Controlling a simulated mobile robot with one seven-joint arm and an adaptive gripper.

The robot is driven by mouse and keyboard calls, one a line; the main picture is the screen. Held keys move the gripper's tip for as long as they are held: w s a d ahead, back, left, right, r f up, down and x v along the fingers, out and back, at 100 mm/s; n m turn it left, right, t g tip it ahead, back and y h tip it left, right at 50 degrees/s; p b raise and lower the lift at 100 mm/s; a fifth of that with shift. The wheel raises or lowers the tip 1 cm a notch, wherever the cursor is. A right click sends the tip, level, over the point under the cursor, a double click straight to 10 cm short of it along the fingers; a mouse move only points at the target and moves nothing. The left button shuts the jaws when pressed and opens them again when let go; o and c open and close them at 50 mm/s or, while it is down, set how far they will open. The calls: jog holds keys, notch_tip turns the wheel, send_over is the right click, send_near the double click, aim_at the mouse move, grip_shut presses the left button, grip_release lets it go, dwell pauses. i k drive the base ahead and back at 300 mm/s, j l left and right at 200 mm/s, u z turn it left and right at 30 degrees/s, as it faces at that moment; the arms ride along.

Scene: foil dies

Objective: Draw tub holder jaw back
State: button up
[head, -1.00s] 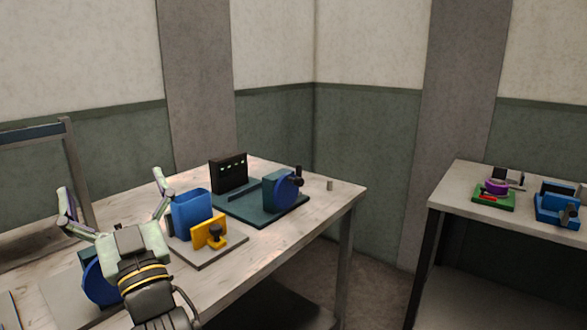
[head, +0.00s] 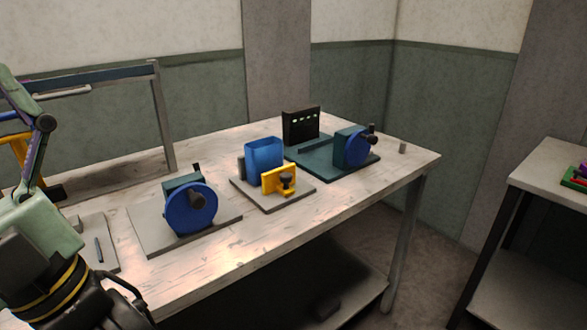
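The tub holder stands mid-table on a pale grey plate (head: 247,191). A dark block shows at the tub's left. My gripper (head: 25,115) is at the left edge, well left of the holder and apart from it. One spread finger shows and nothing is seen in its grasp; the other finger is out of view.
A blue-wheeled device (head: 190,208) on a grey plate stands between my gripper and the holder. A teal machine (head: 320,163) with a blue wheel and a black panel (head: 301,126) stands behind right. A metal frame (head: 155,110) rises at the back left. A second table (head: 545,175) is at right.

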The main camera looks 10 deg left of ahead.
aim_at(279, 180)
jog(key=u, duration=0.6)
jog(key=i+l+u, duration=0.15)
jog(key=l+u, duration=0.15)
jog(key=i+l+u, duration=0.15)
jog(key=l+u, duration=0.15)
jog(key=i+l+u, duration=0.1)
jog(key=l+u, duration=0.25)
